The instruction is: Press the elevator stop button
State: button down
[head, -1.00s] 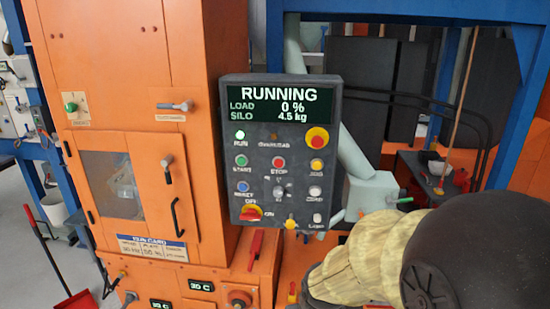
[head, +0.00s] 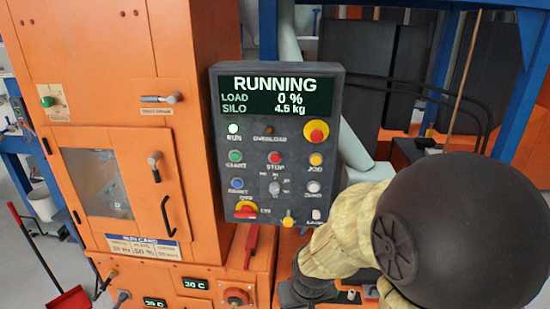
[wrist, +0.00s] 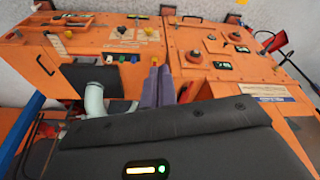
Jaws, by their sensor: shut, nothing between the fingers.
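The control panel (head: 335,190) is a dark upright box on the orange machine, and its screen (head: 275,96) reads RUNNING, load 0 %, silo 4.5 kg. The red STOP button (head: 274,157) is in its middle, right of the green START button (head: 235,156). A larger red mushroom button on a yellow ring (head: 316,131) is at upper right. My gripper (wrist: 158,71) shows in the wrist view as two dark fingers close together, shut and empty, over orange machine surfaces. In the head view my arm is low right of the panel; the fingertips cannot be made out there.
The orange cabinet (head: 110,60) with a windowed door and protruding handles stands left of the panel. Blue frame posts (head: 445,70) and dark panels stand behind on the right. A red dustpan (head: 70,300) lies on the floor at left.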

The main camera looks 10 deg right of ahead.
jog(key=w+a+r+t+y+p, duration=0.1)
jog(key=w+a+t+y+p, duration=0.2)
jog(key=w, duration=0.5)
jog(key=w+a+r+t+y+p, duration=0.1)
jog(key=w+t+y+p, duration=0.2)
jog(key=w+p, duration=0.4)
jog(key=w+d+r+m+t+y+p, duration=0.1)
jog(key=w+r+m+t, duration=0.2)
jog(key=r, duration=0.5)
jog(key=w+d+r+m+t+y+p, duration=0.2)
jog(key=w+r+m+t, duration=0.1)
jog(key=r+t, duration=0.3)
jog(key=shift+w+r+m, duration=0.3)
jog(key=shift+w+r, duration=0.15)
jog(key=shift+r, duration=0.5)
send_near(275, 158)
jog(key=shift+w+a+r, duration=0.2)
jog(key=shift+w+a, duration=0.55)
jog(key=shift+w+a+r, duration=0.2)
jog(key=shift+w+a, duration=0.55)
jog(key=shift+w+a+r, duration=0.2)
jog(key=shift+w+a, duration=0.55)
jog(key=shift+a, duration=0.05)
